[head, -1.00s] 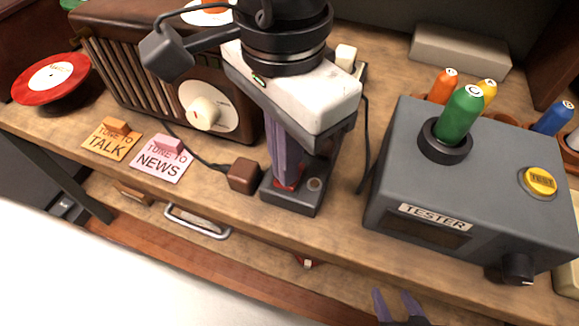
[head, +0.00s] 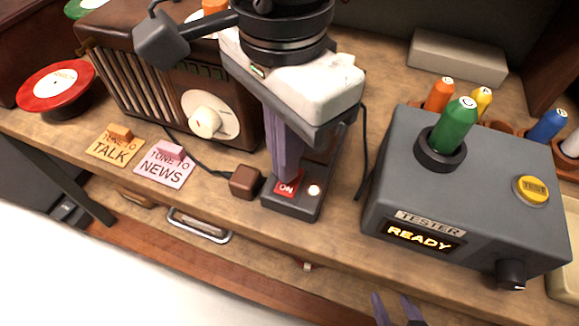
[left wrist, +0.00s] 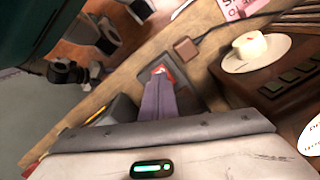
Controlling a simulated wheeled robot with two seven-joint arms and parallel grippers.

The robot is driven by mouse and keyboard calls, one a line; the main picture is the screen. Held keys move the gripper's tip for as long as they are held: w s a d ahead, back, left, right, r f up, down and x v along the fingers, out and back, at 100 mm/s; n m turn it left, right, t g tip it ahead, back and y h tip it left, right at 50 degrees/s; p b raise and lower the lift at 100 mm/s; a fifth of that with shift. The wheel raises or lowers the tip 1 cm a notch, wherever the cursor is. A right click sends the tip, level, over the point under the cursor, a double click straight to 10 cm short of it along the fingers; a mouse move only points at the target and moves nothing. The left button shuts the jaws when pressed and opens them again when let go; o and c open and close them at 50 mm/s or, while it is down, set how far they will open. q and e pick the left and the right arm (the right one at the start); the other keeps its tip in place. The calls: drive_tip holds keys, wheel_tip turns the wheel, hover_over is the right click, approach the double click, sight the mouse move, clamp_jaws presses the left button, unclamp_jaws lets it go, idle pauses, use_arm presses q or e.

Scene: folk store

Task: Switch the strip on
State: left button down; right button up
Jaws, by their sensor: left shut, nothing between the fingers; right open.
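The power strip (head: 302,206) is a dark bar on the bench in front of the radio. Its red switch (head: 287,186) reads ON, and a small round light (head: 314,190) beside it glows white. My left gripper (head: 288,178) points down at the switch, its purple fingers shut with nothing between them. In the left wrist view the fingertips (left wrist: 160,74) are at the red switch (left wrist: 168,74); whether they touch it I cannot tell. My right gripper (head: 398,306) is open and empty at the bottom edge, with only its purple fingertips showing.
The grey tester (head: 400,160) at the right displays READY and holds a green cylinder (head: 455,125). A brown plug (head: 246,181) sits left of the strip. A brown radio (head: 150,70), cards and a red disc stand farther left.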

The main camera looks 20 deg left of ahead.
sight(286, 188)
use_arm(q)
wheel_tip(286, 188, up, 4)
drive_tip(key=shift+p, duration=1.05)
